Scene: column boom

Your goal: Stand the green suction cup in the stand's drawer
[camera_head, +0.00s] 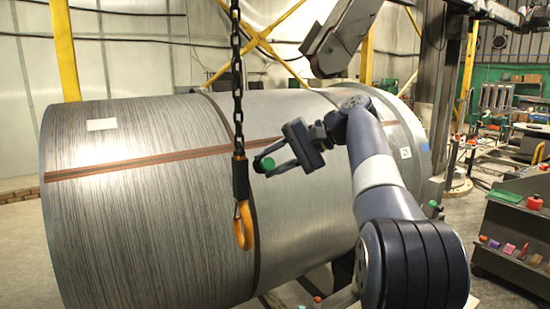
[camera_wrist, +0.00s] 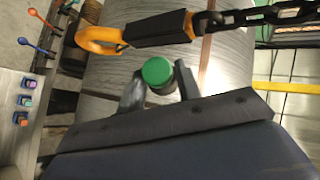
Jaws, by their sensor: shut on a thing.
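My gripper (camera_head: 270,158) is shut on the green suction cup (camera_head: 267,164), held in the air in front of the big metal roll. In the wrist view the round green top of the cup (camera_wrist: 157,72) shows between the two dark fingers (camera_wrist: 160,86); its lower part is hidden. A dark stand (camera_head: 515,222) is at the right edge of the head view, well to the right of my gripper. Its low open tray (camera_head: 500,262), which looks like the drawer, holds several small coloured things and a red-handled tool.
A yellow hook (camera_head: 243,222) hangs on a black chain (camera_head: 237,75) just left of my gripper. In the wrist view the hook (camera_wrist: 97,38) is close beyond the cup. The metal roll (camera_head: 130,220) fills the middle. A green item (camera_head: 507,196) lies on the stand's top.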

